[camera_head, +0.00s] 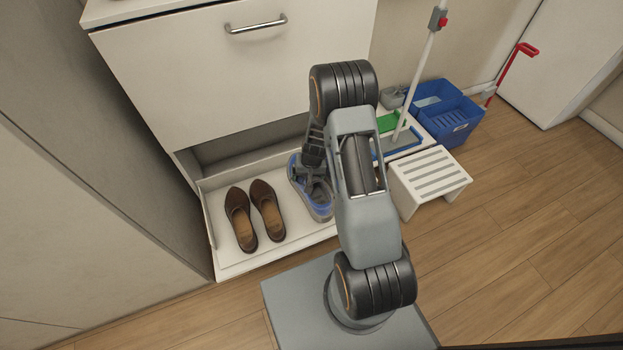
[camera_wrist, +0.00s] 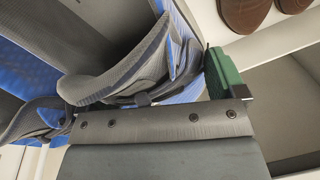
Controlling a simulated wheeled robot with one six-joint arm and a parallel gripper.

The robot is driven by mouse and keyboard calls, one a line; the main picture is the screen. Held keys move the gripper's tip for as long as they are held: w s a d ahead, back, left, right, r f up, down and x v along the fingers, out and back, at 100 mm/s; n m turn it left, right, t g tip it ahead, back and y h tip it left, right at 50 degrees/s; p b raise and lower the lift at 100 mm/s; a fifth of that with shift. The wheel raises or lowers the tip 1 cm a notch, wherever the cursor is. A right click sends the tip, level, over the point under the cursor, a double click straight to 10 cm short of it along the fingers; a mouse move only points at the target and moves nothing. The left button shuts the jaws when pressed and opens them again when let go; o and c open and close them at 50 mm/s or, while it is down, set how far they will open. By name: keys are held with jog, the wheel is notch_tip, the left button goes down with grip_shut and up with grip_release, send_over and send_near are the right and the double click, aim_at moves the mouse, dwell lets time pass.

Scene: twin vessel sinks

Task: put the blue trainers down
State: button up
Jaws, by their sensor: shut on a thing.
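The blue trainers (camera_head: 318,207), grey and blue, are at the right part of a white pull-out shoe tray (camera_head: 235,267), beside the brown shoes. My gripper (camera_head: 313,166) is shut on them from above, and my arm hides part of them. In the wrist view the trainers (camera_wrist: 115,85) fill the left and middle, close against a green finger pad (camera_wrist: 224,74). I cannot tell whether their soles touch the tray.
A pair of brown shoes (camera_head: 241,219) stands on the tray's left part. A white cabinet front (camera_head: 220,75) rises behind. To the right are a white slatted stool (camera_head: 430,177), a mop (camera_head: 420,75) and a blue crate (camera_head: 447,112). Wooden floor is clear at right.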

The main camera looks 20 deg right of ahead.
jog(key=w+d+f+b, duration=0.1)
jog(key=f, duration=0.1)
jog(key=w+d+f+b, duration=0.1)
jog(key=w+d+f, duration=0.2)
jog(key=w+f, duration=0.1)
jog(key=shift+d+f+b, duration=0.3)
jog(key=shift+d+b, duration=0.1)
jog(key=shift+w+d+f+b, duration=0.15)
jog(key=shift+f+b, duration=0.75)
jog(key=shift+f, duration=0.75)
jog(key=shift+f, duration=0.15)
jog(key=o, duration=1)
jog(key=shift+o, duration=0.2)
jog(key=r+p, duration=0.1)
jog(key=r, duration=0.3)
jog(key=s+r+p, duration=0.1)
jog(key=r+p, duration=0.1)
jog(key=r, duration=0.2)
jog(key=d+r+p, duration=0.1)
jog(key=r, duration=0.3)
jog(key=shift+s+p, duration=0.35)
jog(key=shift+r, duration=0.1)
